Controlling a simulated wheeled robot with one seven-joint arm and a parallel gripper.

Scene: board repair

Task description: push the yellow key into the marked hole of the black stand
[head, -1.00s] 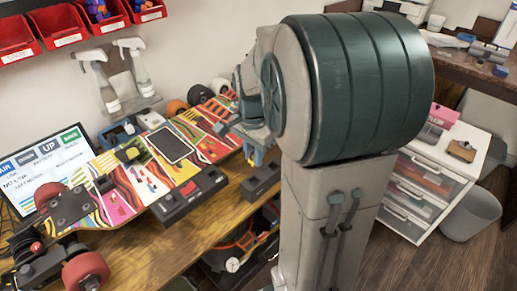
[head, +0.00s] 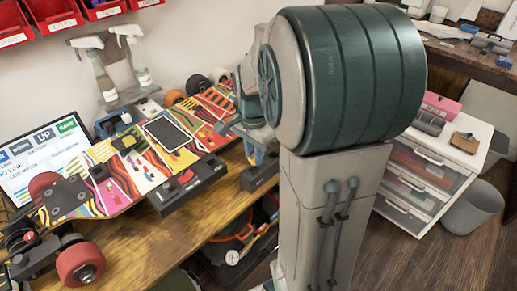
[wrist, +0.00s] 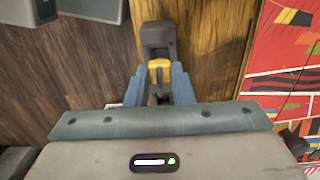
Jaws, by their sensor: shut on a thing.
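The yellow key (wrist: 159,70) sits between the blue fingertips of my gripper (wrist: 160,82) in the wrist view. My gripper is shut on it. The black stand (wrist: 157,40) is right at the key's far side, near the table edge. The key's front end and the marked hole are hidden, so I cannot tell whether the key is in the hole. In the head view, a dark block that looks like the stand (head: 259,178) is at the table's front edge, and my arm covers most of the gripper above it.
A colourful skateboard deck (head: 112,192) with red wheels lies along the wooden table (head: 165,243). A black box with switches (head: 188,189) stands on its front side. Spray bottles (head: 128,62) and a monitor (head: 50,158) are behind. A white drawer unit (head: 420,178) stands on the floor at right.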

